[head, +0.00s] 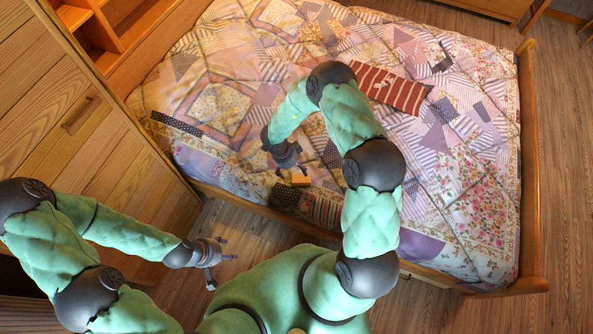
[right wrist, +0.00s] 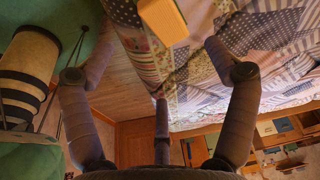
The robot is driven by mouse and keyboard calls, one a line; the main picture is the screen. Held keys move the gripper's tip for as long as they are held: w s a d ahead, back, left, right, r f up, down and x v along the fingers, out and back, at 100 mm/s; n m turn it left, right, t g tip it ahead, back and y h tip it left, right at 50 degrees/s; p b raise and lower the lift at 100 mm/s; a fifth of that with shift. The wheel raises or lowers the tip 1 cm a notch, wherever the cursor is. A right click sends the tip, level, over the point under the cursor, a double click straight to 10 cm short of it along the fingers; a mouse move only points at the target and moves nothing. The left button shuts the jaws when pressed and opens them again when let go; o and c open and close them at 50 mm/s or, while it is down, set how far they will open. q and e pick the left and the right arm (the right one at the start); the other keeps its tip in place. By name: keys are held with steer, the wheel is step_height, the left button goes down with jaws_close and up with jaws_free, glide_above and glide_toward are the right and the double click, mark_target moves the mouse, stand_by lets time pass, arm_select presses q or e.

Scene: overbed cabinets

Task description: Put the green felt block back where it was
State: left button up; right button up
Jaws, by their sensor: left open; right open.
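I see no block that is clearly green felt in either view. A small orange-yellow block (head: 300,180) lies at the near edge of the patchwork bed (head: 235,105). It also shows at the top of the right wrist view (right wrist: 163,20), just beyond the fingertips. My right gripper (head: 290,169) is open beside this block, with nothing between its fingers; it also shows open in the right wrist view (right wrist: 158,50). My left gripper (head: 226,262) is open and empty, in front of the wooden cabinet and over the floor.
A red striped cloth (head: 390,88) lies farther back on the bed. The wooden cabinet (head: 85,115) with drawers and open shelves stands at the left. The bed's wooden footboard (head: 530,170) bounds the right. Bare wood floor (head: 455,315) shows at the front right.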

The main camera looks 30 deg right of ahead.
steer(key=s+a+r+n+t+y, duration=0.1)
steer(key=s+a+n+y, duration=0.5)
steer(key=s+a+n, duration=0.9)
steer(key=s+r+n, duration=0.1)
steer(key=s+n, duration=0.1)
steer(key=n, duration=0.4)
steer(key=shift+s+r+t+y, duration=0.25)
steer(key=shift+r+t+y, duration=0.05)
steer(key=shift+r+t, duration=0.1)
stand_by(0.3)
